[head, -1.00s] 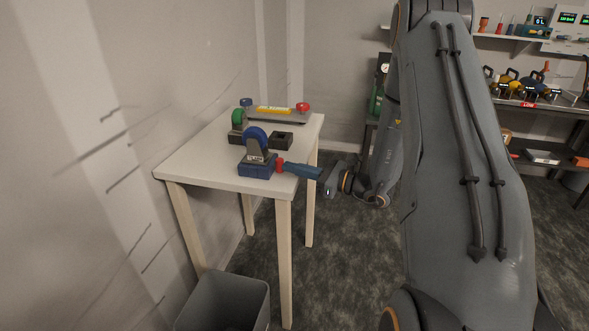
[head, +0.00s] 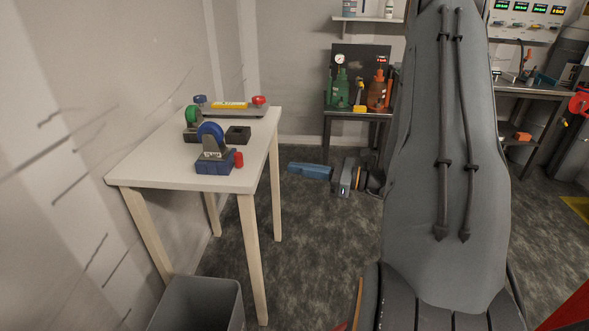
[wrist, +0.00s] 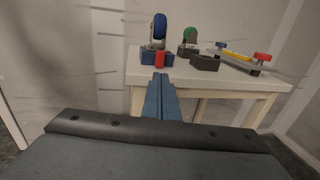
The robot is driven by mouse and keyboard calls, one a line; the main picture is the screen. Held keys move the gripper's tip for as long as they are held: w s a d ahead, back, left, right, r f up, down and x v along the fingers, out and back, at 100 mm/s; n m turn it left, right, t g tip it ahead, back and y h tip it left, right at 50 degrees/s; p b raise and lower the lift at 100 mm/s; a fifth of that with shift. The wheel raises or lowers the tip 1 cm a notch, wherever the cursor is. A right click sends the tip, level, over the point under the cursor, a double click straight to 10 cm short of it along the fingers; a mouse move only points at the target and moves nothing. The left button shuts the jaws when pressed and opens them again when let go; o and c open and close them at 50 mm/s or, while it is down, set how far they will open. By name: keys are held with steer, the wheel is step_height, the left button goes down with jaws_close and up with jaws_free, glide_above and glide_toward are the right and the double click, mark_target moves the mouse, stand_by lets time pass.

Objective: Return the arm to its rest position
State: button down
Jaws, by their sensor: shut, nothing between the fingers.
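My gripper (head: 291,168) is shut and empty. Its blue fingers point left, toward the white table, and hang in the air just off the table's right edge. In the wrist view the closed fingers (wrist: 160,82) point at the table edge, below a small red cylinder. My grey arm fills much of the right half of the head view.
The white table (head: 140,165) holds a blue-wheeled caster on a blue block (head: 215,164), the red cylinder (head: 238,160), a green-wheeled caster (head: 193,118), a black block (head: 238,135) and a tray with red and blue knobs (head: 232,112). A grey bin (head: 200,300) stands below.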

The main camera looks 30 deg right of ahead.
stand_by(0.4)
steer(key=s+a+n+g, duration=0.5)
steer(key=a+g, duration=0.1)
steer(key=a, duration=0.2)
steer(key=s+a+n+g, duration=0.5)
steer(key=s+a+g, duration=0.1)
steer(key=a, duration=0.3)
steer(key=s+d+n+h, duration=0.1)
steer(key=s+n+h, duration=0.7)
steer(key=n+h, duration=0.4)
steer(key=n, duration=0.5)
steer(key=shift+s+r+g+h, duration=0.25)
steer(key=shift+r+g+h, duration=0.05)
steer(key=shift+r+h, duration=0.1)
